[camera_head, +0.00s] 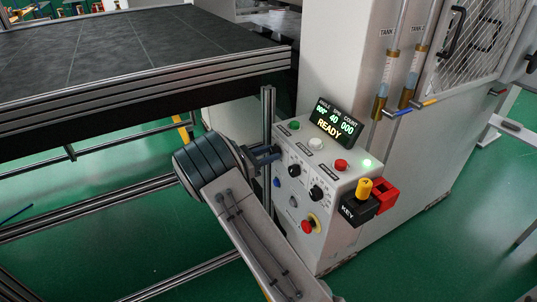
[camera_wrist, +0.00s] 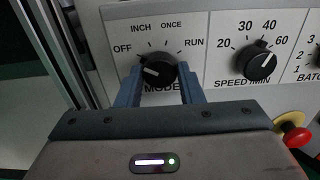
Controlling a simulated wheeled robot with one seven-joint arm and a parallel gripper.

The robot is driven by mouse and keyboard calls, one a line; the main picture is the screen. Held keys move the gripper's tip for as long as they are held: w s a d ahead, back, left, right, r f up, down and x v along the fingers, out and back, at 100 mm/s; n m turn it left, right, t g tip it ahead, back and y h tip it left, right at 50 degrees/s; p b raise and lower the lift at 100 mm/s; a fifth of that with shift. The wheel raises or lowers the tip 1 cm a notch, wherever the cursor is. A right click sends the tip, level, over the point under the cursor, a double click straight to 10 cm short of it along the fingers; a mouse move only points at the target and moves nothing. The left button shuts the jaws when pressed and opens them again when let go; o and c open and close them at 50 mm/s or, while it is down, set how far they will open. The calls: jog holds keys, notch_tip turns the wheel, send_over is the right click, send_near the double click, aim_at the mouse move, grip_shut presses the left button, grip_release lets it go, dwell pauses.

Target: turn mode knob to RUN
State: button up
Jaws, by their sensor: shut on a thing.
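The mode knob (camera_wrist: 160,74) is black with a white pointer line and sits above the word MODE in the wrist view. Labels OFF, INCH, ONCE and RUN run around it from left to right. The white line points left and slightly up, toward the OFF side. My gripper (camera_wrist: 159,88) has its two blue fingers on the left and right sides of the knob, shut on it. In the head view my gripper (camera_head: 268,155) reaches the left end of the control box (camera_head: 332,215) and hides the mode knob.
The speed knob (camera_wrist: 257,62) is close to the right of my fingers. A red stop button (camera_wrist: 292,130) is lower right. The display (camera_head: 336,122) reads READY. A yellow key (camera_head: 364,188) and red block (camera_head: 384,193) are at the box's right. A metal post (camera_head: 267,115) stands beside my gripper.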

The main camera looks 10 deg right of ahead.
jog(key=shift+f+m+b, duration=0.2)
jog(key=shift+m+b, duration=0.8)
jog(key=shift+b, duration=0.2)
jog(key=m+b, duration=0.3)
jog(key=shift+b, duration=0.4)
jog(key=m+b, duration=1.8)
jog(key=b, duration=0.4)
jog(key=shift+r+m, duration=0.1)
jog(key=shift+m, duration=0.3)
jog(key=shift+r, duration=0.1)
jog(key=o, duration=1)
